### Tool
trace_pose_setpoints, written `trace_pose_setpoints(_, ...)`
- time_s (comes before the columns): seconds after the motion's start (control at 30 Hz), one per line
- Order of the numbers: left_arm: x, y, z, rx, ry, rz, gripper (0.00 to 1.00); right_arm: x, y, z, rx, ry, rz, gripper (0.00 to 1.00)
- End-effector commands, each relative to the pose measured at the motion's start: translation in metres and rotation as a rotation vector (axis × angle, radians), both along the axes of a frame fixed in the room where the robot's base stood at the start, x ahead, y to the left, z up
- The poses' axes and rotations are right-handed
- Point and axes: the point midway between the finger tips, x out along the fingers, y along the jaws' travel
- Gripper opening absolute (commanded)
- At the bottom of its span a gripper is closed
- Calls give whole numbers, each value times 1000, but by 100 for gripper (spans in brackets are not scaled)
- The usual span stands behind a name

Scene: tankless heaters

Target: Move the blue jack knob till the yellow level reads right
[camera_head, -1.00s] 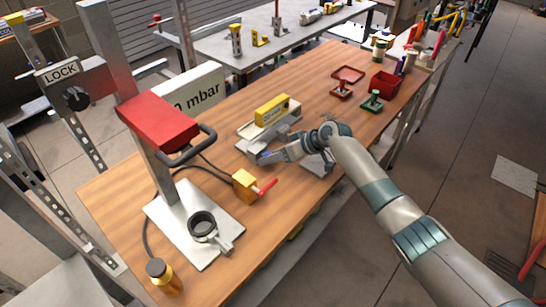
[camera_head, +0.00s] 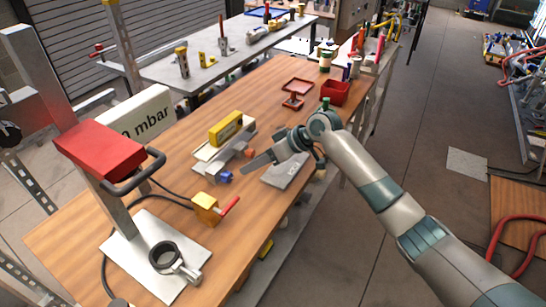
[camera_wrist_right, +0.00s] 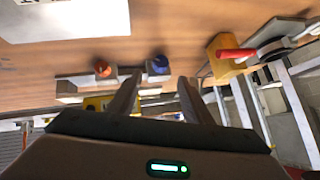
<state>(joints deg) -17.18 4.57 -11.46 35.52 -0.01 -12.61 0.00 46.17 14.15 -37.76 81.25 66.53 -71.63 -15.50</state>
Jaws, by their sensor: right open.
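The yellow level (camera_head: 226,128) rests on a pale grey jack stand on the wooden bench; its reading is too small to tell. The blue jack knob (camera_head: 226,176) sticks out from the stand's near end, and an orange knob (camera_head: 249,153) is further right on it. In the right wrist view, the blue knob (camera_wrist_right: 158,66) shows beyond the gap between the fingers (camera_wrist_right: 158,78), with the orange knob (camera_wrist_right: 103,69) to the left. My left gripper is out of view.
A yellow block with a red lever (camera_head: 207,208) stands close to the blue knob. A red-headed press (camera_head: 100,150) is at the left. A grey plate (camera_head: 286,172) lies under my right wrist. A red bin (camera_head: 335,92) is further back.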

Motion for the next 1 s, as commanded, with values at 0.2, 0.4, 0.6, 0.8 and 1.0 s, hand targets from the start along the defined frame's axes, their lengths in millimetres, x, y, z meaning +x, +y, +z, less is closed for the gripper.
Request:
trace_pose_setpoints(0.2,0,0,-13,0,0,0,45,-8,-30,26,-1,-4,0,46)
trace_pose_setpoints(0.4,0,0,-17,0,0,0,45,-13,-45,41,-1,-2,1,46)
trace_pose_setpoints(0.6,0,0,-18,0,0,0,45,-15,-49,46,-1,0,0,46)
trace_pose_setpoints(0.8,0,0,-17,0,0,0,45,-15,-49,46,-1,0,0,46)
trace_pose_setpoints(1.0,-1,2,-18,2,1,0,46,-14,-49,45,0,0,-1,46)
